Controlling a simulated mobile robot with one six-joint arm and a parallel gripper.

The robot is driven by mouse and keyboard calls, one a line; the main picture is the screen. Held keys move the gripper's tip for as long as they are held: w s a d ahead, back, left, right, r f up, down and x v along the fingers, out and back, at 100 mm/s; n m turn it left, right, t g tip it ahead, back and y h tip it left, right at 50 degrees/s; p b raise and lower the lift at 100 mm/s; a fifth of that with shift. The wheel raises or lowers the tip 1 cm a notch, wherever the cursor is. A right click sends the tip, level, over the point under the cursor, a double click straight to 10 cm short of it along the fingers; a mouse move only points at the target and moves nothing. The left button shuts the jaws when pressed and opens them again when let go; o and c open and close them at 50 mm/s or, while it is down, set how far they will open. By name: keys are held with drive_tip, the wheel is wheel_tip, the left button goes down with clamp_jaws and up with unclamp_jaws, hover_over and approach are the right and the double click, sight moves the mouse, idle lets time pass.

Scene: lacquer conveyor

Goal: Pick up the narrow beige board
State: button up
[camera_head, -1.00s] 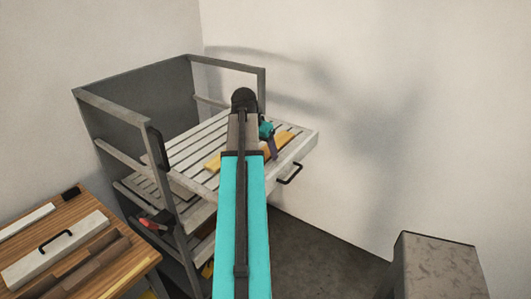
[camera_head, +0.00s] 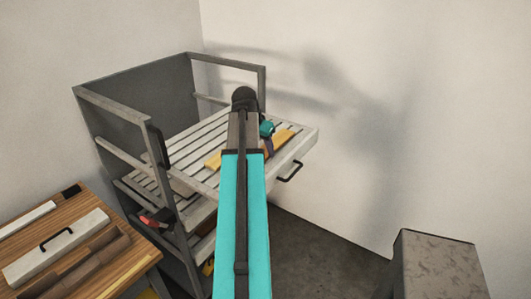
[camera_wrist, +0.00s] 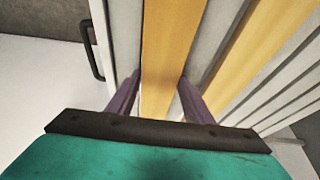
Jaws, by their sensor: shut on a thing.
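A narrow yellow-beige board (camera_wrist: 167,45) runs lengthwise between the two purple fingers of my gripper (camera_wrist: 160,97) in the wrist view. The gripper is shut on it. In the head view this board (camera_head: 284,137) lies on the slatted drawer top, near its front edge, with my gripper (camera_head: 267,147) at its near part; my arm hides some of it. A second yellow board (camera_wrist: 262,42) lies parallel to the right in the wrist view, and its end (camera_head: 212,161) shows left of my arm in the head view. I cannot tell whether the held board touches the slats.
The pale slatted drawer (camera_head: 190,142) sits in a grey metal frame (camera_head: 85,120) and has a black front handle (camera_head: 290,172). A wooden bench (camera_head: 135,258) with a handled white block (camera_head: 55,247) stands at lower left. A brown block (camera_head: 435,262) stands at lower right.

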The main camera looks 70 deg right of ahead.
drive_tip(key=shift+r, duration=0.2)
drive_tip(key=shift+r+b, duration=0.95)
drive_tip(key=shift+r, duration=0.45)
drive_tip(key=shift+s+a+r, duration=0.1)
drive_tip(key=shift+s+a, duration=0.1)
drive_tip(key=s+a+r+b, duration=0.1)
drive_tip(key=s+a+b, duration=0.3)
drive_tip(key=s+a, duration=0.6)
drive_tip(key=shift+s+a+r+b, duration=0.3)
drive_tip(key=shift+s+a, duration=0.05)
drive_tip(key=shift+a, duration=0.25)
